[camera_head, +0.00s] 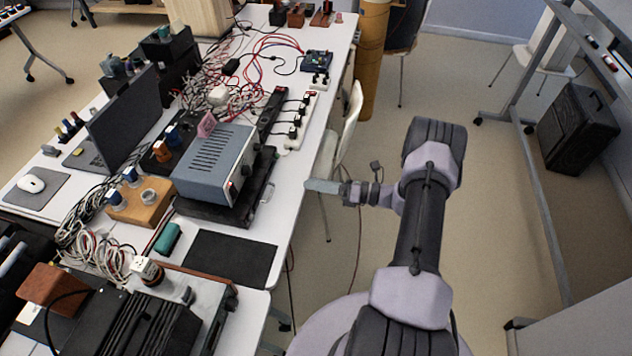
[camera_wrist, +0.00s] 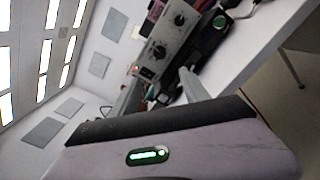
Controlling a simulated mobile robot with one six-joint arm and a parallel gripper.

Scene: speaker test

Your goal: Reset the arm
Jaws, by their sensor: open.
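My arm rises from the bottom of the head view, bends at the elbow and points left toward the table. My gripper (camera_head: 314,186) is beside the table's right edge, over the gap between table and chair; its two fingers cannot be told apart there. In the wrist view, my gripper (camera_wrist: 160,75) shows two grey fingers spread apart with nothing held between them. The grey amplifier box (camera_wrist: 165,48) shows beyond the fingers, apart from them.
The white table (camera_head: 290,200) holds the amplifier box (camera_head: 215,160), a laptop (camera_head: 125,115), a power strip (camera_head: 298,120) and tangled cables. A pale chair (camera_head: 345,130) stands close behind my gripper. A black case (camera_head: 578,128) is under the right-hand frame. Floor right of my arm is clear.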

